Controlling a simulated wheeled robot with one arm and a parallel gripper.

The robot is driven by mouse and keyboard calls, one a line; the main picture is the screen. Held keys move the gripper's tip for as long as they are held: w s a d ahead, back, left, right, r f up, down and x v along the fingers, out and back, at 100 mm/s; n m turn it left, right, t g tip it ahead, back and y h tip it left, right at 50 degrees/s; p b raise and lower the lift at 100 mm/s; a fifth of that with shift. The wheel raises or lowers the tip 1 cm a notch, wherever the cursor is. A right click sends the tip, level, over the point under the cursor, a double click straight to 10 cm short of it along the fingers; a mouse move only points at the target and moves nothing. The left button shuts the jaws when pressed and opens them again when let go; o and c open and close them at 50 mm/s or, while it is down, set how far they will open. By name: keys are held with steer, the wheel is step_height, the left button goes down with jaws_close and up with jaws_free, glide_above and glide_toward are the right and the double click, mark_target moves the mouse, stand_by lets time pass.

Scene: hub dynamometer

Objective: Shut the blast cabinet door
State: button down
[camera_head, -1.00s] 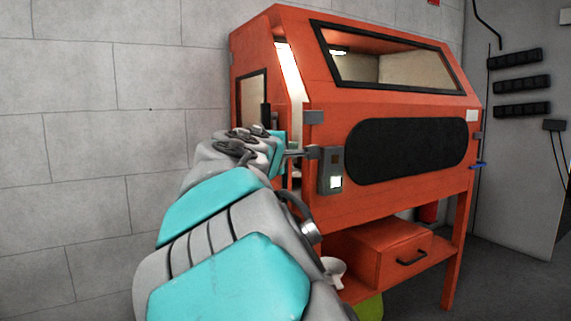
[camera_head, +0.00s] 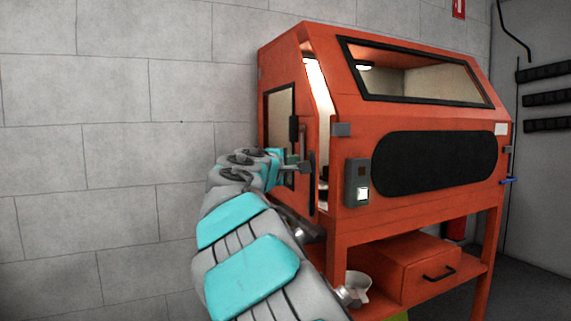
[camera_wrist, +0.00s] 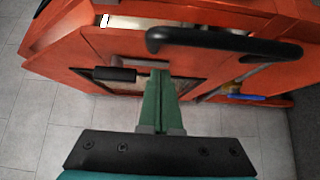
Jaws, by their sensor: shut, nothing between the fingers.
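The orange blast cabinet (camera_head: 420,205) stands against the wall. A bright, lit gap (camera_head: 319,85) shows between door and cabinet front, so the door stands ajar. My gripper (camera_head: 304,167) is at the door's outer side, near its front edge. In the wrist view its green fingers (camera_wrist: 160,92) are together and empty, over the orange door panel (camera_wrist: 55,65). A black bar handle (camera_wrist: 225,42) lies just beyond the fingertips. Whether they touch the door I cannot tell.
A grey switch box (camera_head: 357,182) with a lit button is on the cabinet front, close right of the gripper. The block wall (camera_head: 120,130) is clear on the left.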

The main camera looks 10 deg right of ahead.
steer(key=shift+w+d, duration=0.15)
steer(key=shift+d, duration=0.8)
steer(key=shift+w+d, duration=0.15)
steer(key=shift+d, duration=0.75)
